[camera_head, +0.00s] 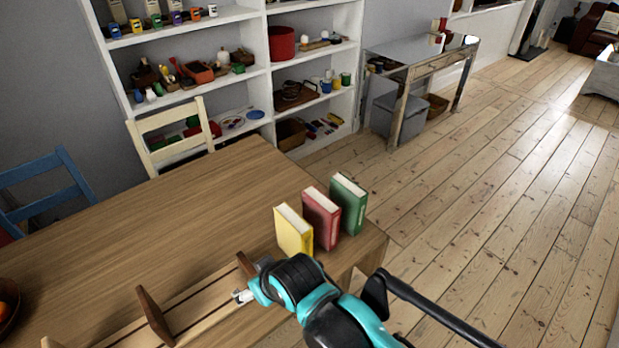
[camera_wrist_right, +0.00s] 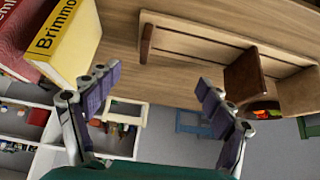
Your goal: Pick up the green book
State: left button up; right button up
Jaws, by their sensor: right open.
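The green book (camera_head: 348,205) stands upright near the right end of the wooden table (camera_head: 170,225) in the head view. A red book (camera_head: 321,218) and a yellow book (camera_head: 293,231) stand beside it, with the yellow one nearest my right gripper (camera_head: 243,294). The right gripper is open and empty, to the left of and nearer than the books. In the right wrist view its spread fingers (camera_wrist_right: 158,80) have nothing between them. The yellow book (camera_wrist_right: 70,42) and part of the red book (camera_wrist_right: 18,38) show at upper left there; I cannot make out the green one. My left gripper is out of view.
A wooden rack (camera_head: 197,309) with brown upright dividers lies on the table by my right gripper. A fruit bowl (camera_head: 8,305) is at the left edge. Chairs (camera_head: 172,140) and a full white shelf (camera_head: 255,80) stand behind. Open floor (camera_head: 480,190) lies right.

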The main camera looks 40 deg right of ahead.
aim_at(353, 199)
jog(key=z, duration=1.7)
